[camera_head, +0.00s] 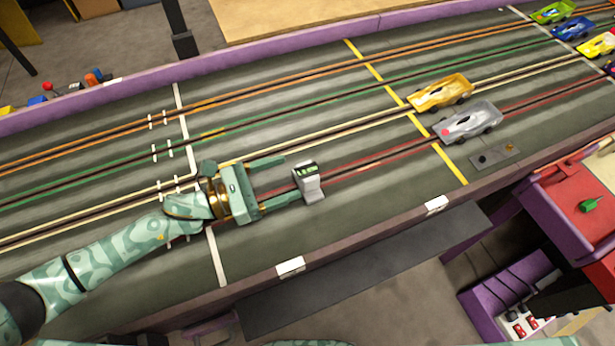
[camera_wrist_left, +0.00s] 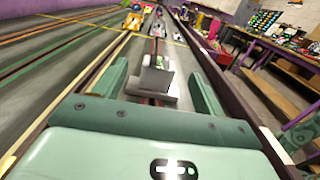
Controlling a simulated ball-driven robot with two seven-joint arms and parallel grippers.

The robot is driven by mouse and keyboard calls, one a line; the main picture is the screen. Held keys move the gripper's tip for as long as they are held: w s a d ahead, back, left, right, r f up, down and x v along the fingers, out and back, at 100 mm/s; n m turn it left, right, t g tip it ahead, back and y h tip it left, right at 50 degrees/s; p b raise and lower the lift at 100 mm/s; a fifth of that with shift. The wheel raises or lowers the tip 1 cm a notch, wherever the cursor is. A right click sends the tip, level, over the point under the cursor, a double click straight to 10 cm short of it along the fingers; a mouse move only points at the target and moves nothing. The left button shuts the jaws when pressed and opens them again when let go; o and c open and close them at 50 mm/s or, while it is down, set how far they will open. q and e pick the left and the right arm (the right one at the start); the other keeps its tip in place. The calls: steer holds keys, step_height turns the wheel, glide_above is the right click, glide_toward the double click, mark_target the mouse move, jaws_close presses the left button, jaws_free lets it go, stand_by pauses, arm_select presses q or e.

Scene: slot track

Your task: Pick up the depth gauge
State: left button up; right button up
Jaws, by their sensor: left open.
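The depth gauge (camera_head: 308,181) is a small pale grey block with a green-lit display on top. It stands upright on the dark track, over the red-lined slot. My left gripper (camera_head: 290,178) is open and low over the track, its fingers pointing right toward the gauge. In the left wrist view the gauge (camera_wrist_left: 157,80) shows centred between the two green fingers (camera_wrist_left: 156,74), with a gap on each side. I cannot tell how far the fingertips reach past its near face. My right gripper is not in view.
A yellow car (camera_head: 440,93) and a silver car (camera_head: 468,123) stand farther right on the track. A small dark plate (camera_head: 495,157) lies near the silver car. The purple track wall (camera_head: 370,228) runs along the near side. The track between gauge and cars is clear.

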mark_target(299, 174)
arm_select(q)
steer(key=x, duration=0.4)
steer(key=b+x, duration=0.1)
steer(key=x, duration=0.1)
steer(key=shift+d+f, duration=0.1)
steer(key=shift+f, duration=0.3)
steer(key=shift+c, duration=0.3)
steer(key=c, duration=1.2)
steer(key=shift+r, duration=0.2)
